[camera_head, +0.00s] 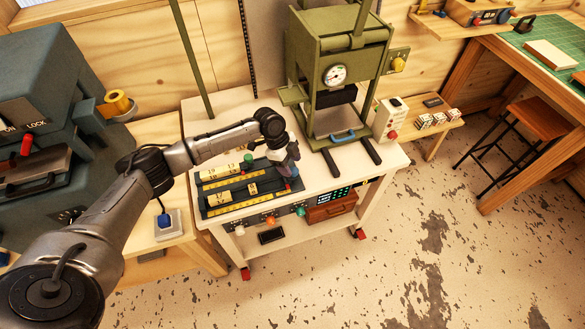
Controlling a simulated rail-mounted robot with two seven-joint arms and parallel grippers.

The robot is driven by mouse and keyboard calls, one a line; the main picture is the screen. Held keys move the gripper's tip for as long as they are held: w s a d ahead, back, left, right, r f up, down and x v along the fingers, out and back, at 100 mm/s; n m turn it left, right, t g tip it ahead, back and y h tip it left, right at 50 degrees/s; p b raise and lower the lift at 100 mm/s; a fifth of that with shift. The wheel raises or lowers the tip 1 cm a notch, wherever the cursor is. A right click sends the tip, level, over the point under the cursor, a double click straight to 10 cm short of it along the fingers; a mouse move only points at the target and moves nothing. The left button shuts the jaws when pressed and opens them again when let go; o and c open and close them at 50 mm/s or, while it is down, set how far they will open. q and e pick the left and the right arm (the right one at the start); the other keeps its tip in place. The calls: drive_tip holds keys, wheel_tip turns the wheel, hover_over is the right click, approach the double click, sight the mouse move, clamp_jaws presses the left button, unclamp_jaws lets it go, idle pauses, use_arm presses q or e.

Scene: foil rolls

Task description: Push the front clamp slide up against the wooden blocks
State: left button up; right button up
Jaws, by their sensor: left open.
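A dark fixture (212,212) with two yellow scales lies on the white cart top. Pale wooden blocks (219,198) lie in its front row, with a smaller block (252,188) to their right. More pale blocks (215,173) lie in the back row, near a green knob (248,158). A small red part (288,187) shows at the right end of the front row; I cannot tell if it belongs to the front clamp slide. My left gripper (291,172) is open above the fixture's right end and hides part of it. Contact is unclear. My right gripper is out of view.
A green press (335,55) with a gauge stands behind and right of the fixture on the cart (375,165). A control panel (320,198) runs along the cart's front. A large grey machine (50,110) stands left. The floor at the right is open.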

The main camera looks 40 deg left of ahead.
use_arm(q)
drive_tip(key=shift+x, duration=1.25)
drive_tip(key=shift+c, duration=0.2)
clamp_jaws()
